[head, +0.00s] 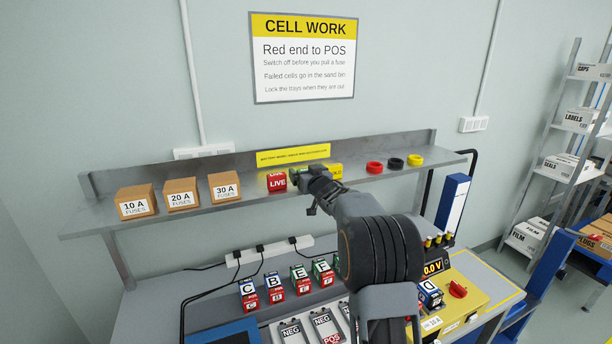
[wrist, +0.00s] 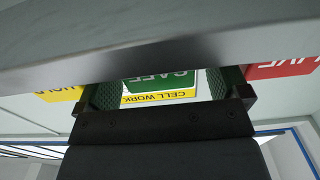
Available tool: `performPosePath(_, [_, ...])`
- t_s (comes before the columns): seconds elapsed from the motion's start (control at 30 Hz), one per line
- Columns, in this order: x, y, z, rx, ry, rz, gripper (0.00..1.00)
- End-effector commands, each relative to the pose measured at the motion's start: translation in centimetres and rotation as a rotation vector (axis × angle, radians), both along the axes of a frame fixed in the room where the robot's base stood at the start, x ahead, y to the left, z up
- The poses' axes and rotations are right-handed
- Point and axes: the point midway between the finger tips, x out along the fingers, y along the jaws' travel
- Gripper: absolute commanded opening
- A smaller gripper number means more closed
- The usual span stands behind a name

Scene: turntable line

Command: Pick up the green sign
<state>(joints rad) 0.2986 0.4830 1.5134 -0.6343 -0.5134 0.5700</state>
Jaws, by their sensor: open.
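The green sign (wrist: 160,88), with white lettering upside down, shows between the two fingers of my gripper (wrist: 166,92) in the wrist view. The fingers are open, with one on each side of it; I see no clear contact. In the head view my gripper (head: 308,178) reaches over the shelf and hides most of the green sign (head: 295,171). The red LIVE sign (head: 277,182) stands just left of it and the yellow sign (head: 336,170) just right. In the wrist view the red sign (wrist: 285,66) is on the right and the yellow sign (wrist: 62,94) on the left.
The metal shelf (head: 236,203) carries fuse boxes (head: 182,194) on the left and red, black and yellow rings (head: 395,163) on the right. Its edge crosses the wrist view close above the fingers.

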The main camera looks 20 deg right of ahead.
Motion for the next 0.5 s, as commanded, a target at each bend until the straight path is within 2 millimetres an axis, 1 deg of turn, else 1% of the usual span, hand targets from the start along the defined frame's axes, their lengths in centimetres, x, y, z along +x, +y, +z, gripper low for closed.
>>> performPosePath(0.17, [-0.01, 0.00, -0.05, 0.000, 0.000, 0.000, 0.94])
performPosePath(0.5, [-0.03, -0.01, -0.05, 0.000, 0.001, 0.000, 0.61])
